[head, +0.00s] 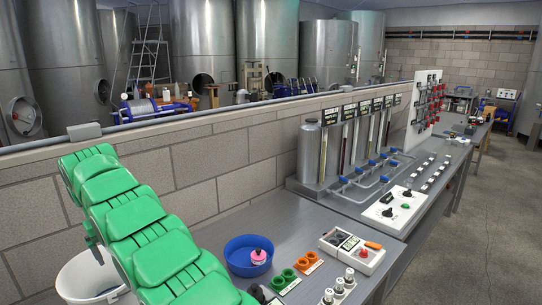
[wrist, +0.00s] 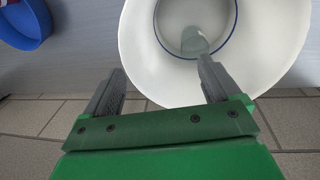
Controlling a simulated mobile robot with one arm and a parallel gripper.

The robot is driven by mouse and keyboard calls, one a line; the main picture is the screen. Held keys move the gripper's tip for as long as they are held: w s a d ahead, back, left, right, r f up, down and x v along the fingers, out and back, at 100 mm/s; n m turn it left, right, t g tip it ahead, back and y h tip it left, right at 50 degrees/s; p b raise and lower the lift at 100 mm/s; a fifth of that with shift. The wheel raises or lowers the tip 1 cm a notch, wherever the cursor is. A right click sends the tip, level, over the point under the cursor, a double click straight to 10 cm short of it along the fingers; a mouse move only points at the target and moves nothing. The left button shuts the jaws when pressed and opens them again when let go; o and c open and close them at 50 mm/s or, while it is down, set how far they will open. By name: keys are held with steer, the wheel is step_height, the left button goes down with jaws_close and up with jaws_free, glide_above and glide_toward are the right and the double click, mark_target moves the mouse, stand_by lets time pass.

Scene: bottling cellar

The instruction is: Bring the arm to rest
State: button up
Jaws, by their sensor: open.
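My green arm stretches up from the bottom to the upper left of the head view, left of the grey bench (head: 215,222). The fingertips of my gripper are out of sight in the head view. In the wrist view my gripper (wrist: 158,75) is open, with its two grey fingers apart and nothing between them. A white bucket (wrist: 143,62) with a blue line inside lies beyond the fingers. The right finger overlaps the bucket in the picture; I cannot tell whether they touch. The bucket also shows behind my arm in the head view (head: 72,280).
A blue bowl (head: 236,267) holding a pink-topped item (head: 258,256) stands on the bench. Orange and green rings (head: 289,275), a meter (head: 352,250) and small capped bottles (head: 338,288) lie to its right. A low block wall (head: 215,160) runs behind. The floor at right is clear.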

steer(key=w+d+r+m, duration=0.1)
steer(key=d+r, duration=0.2)
steer(key=d, duration=0.7)
steer(key=w+d+r+m, duration=0.15)
steer(key=d+r, duration=0.25)
steer(key=d, duration=0.5)
steer(key=s+d+r+m, duration=0.1)
steer(key=s+d, duration=0.2)
steer(key=d, duration=0.4)
steer(key=s+d+r+m+g, duration=0.1)
steer(key=s+d, duration=0.1)
steer(key=d, duration=0.5)
steer(key=s+d+r+m, duration=0.1)
steer(key=s+d, duration=0.2)
steer(key=d, duration=0.3)
steer(key=s+d+m+g, duration=0.1)
steer(key=s+d, duration=0.7)
steer(key=d, duration=0.1)
steer(key=s+d+f+m, duration=0.1)
steer(key=s+d+f, duration=0.1)
steer(key=s, duration=0.6)
steer(key=s+d+f+m, duration=0.1)
steer(key=s+d+f, duration=0.2)
steer(key=s+d, duration=0.2)
steer(key=s+d+f+m+g, duration=0.1)
steer(key=s+d+f, duration=0.1)
steer(key=s, duration=0.9)
steer(key=shift+d+f+y, duration=0.3)
steer(key=shift+d, duration=0.35)
